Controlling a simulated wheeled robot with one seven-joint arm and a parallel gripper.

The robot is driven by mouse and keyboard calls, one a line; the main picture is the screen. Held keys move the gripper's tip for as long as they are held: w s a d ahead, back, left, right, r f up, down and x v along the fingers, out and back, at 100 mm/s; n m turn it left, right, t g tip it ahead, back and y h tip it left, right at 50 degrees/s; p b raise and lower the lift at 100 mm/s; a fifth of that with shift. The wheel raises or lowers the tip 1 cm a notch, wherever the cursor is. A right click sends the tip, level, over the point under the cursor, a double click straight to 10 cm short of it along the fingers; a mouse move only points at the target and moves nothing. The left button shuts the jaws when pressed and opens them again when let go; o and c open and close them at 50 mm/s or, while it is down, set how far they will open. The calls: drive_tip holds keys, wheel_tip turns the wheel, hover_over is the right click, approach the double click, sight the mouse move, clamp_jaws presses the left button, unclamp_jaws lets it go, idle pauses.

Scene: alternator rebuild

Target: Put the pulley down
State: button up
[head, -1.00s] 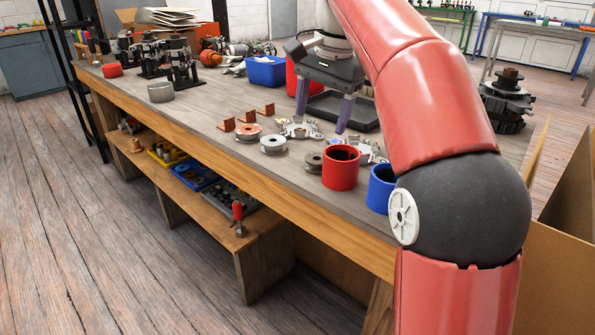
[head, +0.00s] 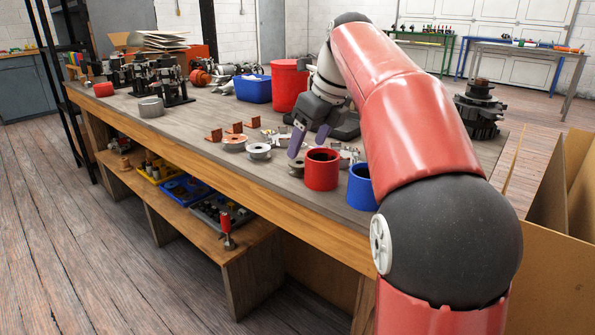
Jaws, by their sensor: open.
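My gripper (head: 306,151) is open, with its two purple fingers pointing down over the workbench, just behind the red cup. A small dark grey pulley-like spool (head: 297,168) sits on the bench by the left fingertip, partly hidden by the finger and the red cup. I cannot tell whether the finger touches it. A silver pulley-like spool (head: 259,152) lies on the bench left of the gripper. A silver spool with a copper-coloured top (head: 235,144) lies further left. I cannot tell which of these is the task's pulley.
A red cup (head: 321,173) and a blue cup (head: 360,188) stand near the front edge. Metal brackets (head: 276,137) lie behind the spools. A blue bin (head: 253,90) and a red bucket (head: 289,86) stand farther back. The bench's front left (head: 185,128) is clear.

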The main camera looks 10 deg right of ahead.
sight(302, 173)
drive_tip(key=b+x, duration=0.1)
drive_tip(key=x, duration=0.4)
drive_tip(key=shift+f, duration=0.1)
drive_tip(key=c, duration=1.3)
drive_tip(key=shift+o, duration=0.2)
